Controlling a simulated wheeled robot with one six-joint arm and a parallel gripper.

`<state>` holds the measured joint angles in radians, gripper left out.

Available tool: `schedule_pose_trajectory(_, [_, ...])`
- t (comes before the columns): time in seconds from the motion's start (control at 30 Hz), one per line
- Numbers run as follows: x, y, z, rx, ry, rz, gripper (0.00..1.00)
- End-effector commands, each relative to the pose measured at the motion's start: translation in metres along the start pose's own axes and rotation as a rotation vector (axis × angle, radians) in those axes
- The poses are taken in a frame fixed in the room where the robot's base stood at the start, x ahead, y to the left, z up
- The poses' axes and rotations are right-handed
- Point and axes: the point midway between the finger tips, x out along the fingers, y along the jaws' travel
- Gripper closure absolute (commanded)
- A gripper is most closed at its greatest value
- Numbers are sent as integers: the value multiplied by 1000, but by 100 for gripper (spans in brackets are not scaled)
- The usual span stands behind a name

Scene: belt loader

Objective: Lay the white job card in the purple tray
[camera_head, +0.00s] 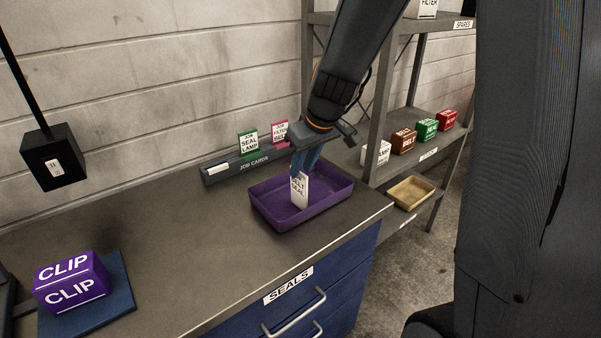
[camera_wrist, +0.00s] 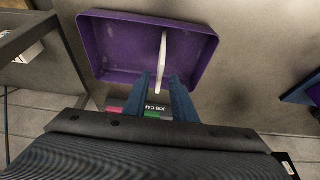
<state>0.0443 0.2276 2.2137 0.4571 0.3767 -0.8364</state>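The white job card (camera_head: 300,190), with black lettering that includes SEAL, stands about upright inside the purple tray (camera_head: 334,194). In the wrist view the card (camera_wrist: 163,48) shows edge-on over the tray's floor, with the purple tray (camera_wrist: 112,66) around it. My gripper (camera_head: 302,170) points down over the tray. In the wrist view my gripper's (camera_wrist: 161,76) two blue fingers are on either side of the card's upper end, with a small gap showing on each side. I cannot tell whether the card's lower edge touches the floor of the tray.
The job card rack (camera_head: 228,172) stands behind the tray, holding a green card (camera_head: 248,142) and a pink card (camera_head: 280,132). A purple CLIP box (camera_head: 70,282) sits on a blue mat (camera_head: 117,301) at left. Shelves with boxes (camera_head: 404,141) stand right. The middle worktop is clear.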

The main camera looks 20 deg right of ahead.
Motion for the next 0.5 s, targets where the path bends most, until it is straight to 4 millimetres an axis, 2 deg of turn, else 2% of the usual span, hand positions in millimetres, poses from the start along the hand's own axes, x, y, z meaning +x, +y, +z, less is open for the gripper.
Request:
schedule_pose_trajectory(0.3, [-55, 1, -1, 1, 4, 2, 76])
schedule_pose_trajectory(0.5, [-78, 1, 0, 1, 2, 1, 76])
